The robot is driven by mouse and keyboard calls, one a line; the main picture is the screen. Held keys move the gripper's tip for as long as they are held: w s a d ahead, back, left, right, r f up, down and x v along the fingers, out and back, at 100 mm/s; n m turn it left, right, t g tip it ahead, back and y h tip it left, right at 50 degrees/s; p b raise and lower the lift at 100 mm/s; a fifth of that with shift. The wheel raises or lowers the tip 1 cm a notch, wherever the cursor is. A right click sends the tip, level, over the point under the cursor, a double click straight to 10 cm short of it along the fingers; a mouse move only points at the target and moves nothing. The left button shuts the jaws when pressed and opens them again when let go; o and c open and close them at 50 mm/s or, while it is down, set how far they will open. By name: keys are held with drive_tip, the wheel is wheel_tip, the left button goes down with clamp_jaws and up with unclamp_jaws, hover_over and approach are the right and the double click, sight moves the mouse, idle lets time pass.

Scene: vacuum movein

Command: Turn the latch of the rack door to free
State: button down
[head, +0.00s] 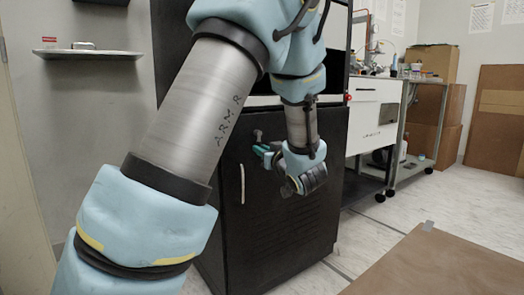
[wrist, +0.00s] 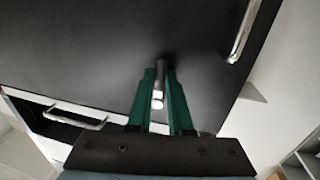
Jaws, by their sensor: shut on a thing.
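The rack door (head: 270,225) is a dark panel on the front of the black rack, and it looks closed. Its latch (wrist: 158,97) is a small metal piece standing out from the dark door face, and in the head view a grey knob (head: 257,134) shows just above my fingers. My gripper (wrist: 161,76) has two green fingers, one on each side of the latch, shut on it. In the head view my gripper (head: 264,150) is at the upper part of the door, partly hidden by my wrist. The latch's exact angle is hard to tell.
A pale vertical handle (head: 242,184) is on the door, left of my gripper; it also shows in the wrist view (wrist: 243,30). A white drawer cabinet (head: 375,115) stands right of the rack. A brown board (head: 440,265) lies on the floor at the front right.

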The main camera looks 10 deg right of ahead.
sight(267, 130)
drive_tip(key=shift+d+f+n, duration=0.1)
drive_tip(key=shift+n, duration=0.2)
drive_tip(key=d+n+b, duration=0.1)
drive_tip(key=n+b, duration=0.2)
drive_tip(key=n, duration=0.1)
drive_tip(key=w+d+n+t+y+b, duration=0.1)
drive_tip(key=n+b, duration=0.1)
drive_tip(key=n, duration=0.1)
drive_tip(key=d+r+n+y+b, duration=0.1)
drive_tip(key=n+b, duration=0.2)
drive_tip(key=n, duration=0.1)
drive_tip(key=shift+w+d+r+n+b, duration=0.1)
drive_tip(key=shift+w+d+n+b, duration=0.05)
drive_tip(key=shift+w+n+b, duration=0.2)
drive_tip(key=n+b, duration=0.1)
drive_tip(key=r+n+y+b, duration=0.1)
drive_tip(key=n, duration=0.1)
drive_tip(key=n+b, duration=0.1)
drive_tip(key=n, duration=0.1)
drive_tip(key=shift+w+d+r, duration=0.15)
drive_tip(key=shift+d+r, duration=0.15)
drive_tip(key=shift+d+r+n+y+b, duration=0.1)
drive_tip(key=shift+r+n+y+b, duration=0.25)
drive_tip(key=shift+n+b, duration=0.35)
drive_tip(key=shift+r+n+y+b, duration=0.2)
drive_tip(key=shift+n+y+b, duration=0.2)
drive_tip(key=shift+n, duration=0.45)
drive_tip(key=shift+r, duration=0.1)
